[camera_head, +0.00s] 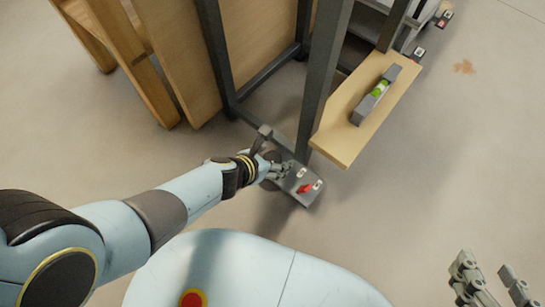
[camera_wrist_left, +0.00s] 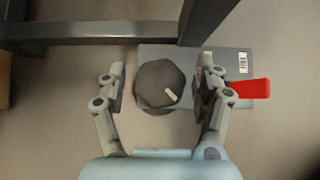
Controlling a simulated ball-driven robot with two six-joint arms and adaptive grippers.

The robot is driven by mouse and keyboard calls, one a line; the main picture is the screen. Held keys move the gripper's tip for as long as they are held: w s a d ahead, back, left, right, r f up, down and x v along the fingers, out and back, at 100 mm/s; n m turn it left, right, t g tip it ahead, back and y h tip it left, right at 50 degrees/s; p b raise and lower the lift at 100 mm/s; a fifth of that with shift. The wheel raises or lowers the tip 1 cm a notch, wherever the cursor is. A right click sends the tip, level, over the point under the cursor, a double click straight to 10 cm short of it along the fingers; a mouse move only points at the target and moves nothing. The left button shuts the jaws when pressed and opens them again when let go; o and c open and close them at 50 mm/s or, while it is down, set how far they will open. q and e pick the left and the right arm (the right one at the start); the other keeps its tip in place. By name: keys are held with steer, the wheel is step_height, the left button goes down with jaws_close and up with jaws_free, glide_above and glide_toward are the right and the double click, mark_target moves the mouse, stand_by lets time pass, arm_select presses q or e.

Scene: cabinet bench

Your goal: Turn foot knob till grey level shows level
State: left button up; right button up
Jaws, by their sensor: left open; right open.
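The foot knob (camera_wrist_left: 160,84) is dark, many-sided and has a pale mark on its top pointing to the lower right. In the left wrist view it sits between the fingers of my left gripper (camera_wrist_left: 163,92), which is open, with a gap at the left finger. The left gripper also shows in the head view (camera_head: 277,172) at the foot of the bench frame, where it partly hides the knob. The grey level (camera_head: 376,95) lies on a wooden shelf (camera_head: 345,137); its green vial shows, but the bubble is too small to read. My right gripper (camera_head: 487,287) is open and empty at the lower right.
A grey plate (camera_head: 308,192) with a red lever (camera_head: 306,188) lies beside the knob; the lever also shows in the left wrist view (camera_wrist_left: 252,88). Dark frame posts (camera_head: 325,75) and wooden panels (camera_head: 180,50) stand behind.

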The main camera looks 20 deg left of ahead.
arm_select(q)
steer(key=c, duration=1.1)
steer(key=shift+c, duration=0.3)
steer(key=shift+m, duration=0.4)
